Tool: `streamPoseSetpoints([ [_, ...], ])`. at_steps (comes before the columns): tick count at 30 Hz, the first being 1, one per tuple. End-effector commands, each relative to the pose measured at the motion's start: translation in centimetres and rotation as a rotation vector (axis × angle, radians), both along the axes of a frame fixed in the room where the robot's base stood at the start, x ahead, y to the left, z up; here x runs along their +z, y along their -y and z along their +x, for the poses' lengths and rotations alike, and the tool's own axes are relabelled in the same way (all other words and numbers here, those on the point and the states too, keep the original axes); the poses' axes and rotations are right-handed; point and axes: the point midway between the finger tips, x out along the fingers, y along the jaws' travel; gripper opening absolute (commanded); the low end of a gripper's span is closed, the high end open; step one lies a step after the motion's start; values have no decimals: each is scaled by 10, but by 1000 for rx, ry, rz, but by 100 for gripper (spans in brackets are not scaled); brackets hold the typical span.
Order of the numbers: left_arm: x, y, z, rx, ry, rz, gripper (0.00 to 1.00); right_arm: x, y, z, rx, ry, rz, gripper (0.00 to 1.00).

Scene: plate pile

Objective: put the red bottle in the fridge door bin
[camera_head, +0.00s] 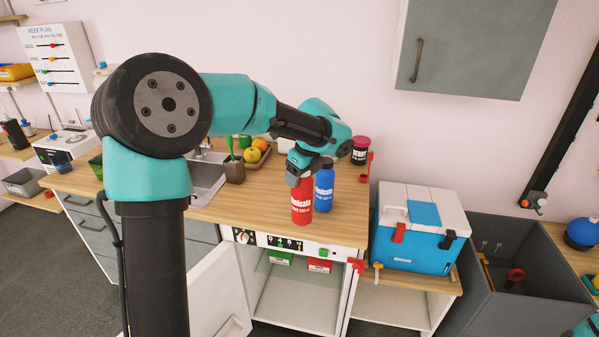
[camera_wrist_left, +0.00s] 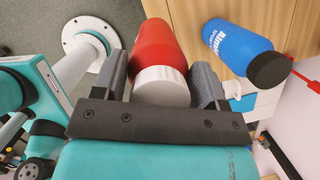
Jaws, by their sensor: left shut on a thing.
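The red bottle (camera_head: 302,203) with white lettering is upright at the front of the wooden counter, below my left gripper (camera_head: 300,172). In the left wrist view, the gripper (camera_wrist_left: 161,72) is shut on the red bottle (camera_wrist_left: 160,42), with its white cap (camera_wrist_left: 162,88) between the fingers. I cannot tell whether the bottle's base touches the counter. An open white compartment (camera_head: 295,300) under the counter holds a green box and a red box. A white door (camera_head: 212,290) hangs open at its left, and a door bin cannot be made out. My right gripper is out of view.
A blue bottle (camera_head: 324,188) stands close right of the red one; it also shows in the left wrist view (camera_wrist_left: 238,46). A dark jar (camera_head: 361,150) is behind. A sink and fruit tray are left, and a blue-and-white cooler (camera_head: 415,250) is right.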

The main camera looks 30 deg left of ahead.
Motion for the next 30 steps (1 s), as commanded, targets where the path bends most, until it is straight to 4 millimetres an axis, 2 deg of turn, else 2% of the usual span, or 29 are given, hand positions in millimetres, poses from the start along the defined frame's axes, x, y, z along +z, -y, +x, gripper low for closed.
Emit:
streamPoseSetpoints([
  [9, -6, -34, 56, 2, 1, 1, 9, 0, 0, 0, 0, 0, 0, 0],
  [18, -11, -59, 99, 2, 1, 0, 9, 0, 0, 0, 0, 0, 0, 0],
  [23, -11, -64, 107, 0, 2, 0, 9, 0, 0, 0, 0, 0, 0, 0],
  [30, -11, -64, 107, -1, 2, 1, 9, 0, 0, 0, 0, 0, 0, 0],
])
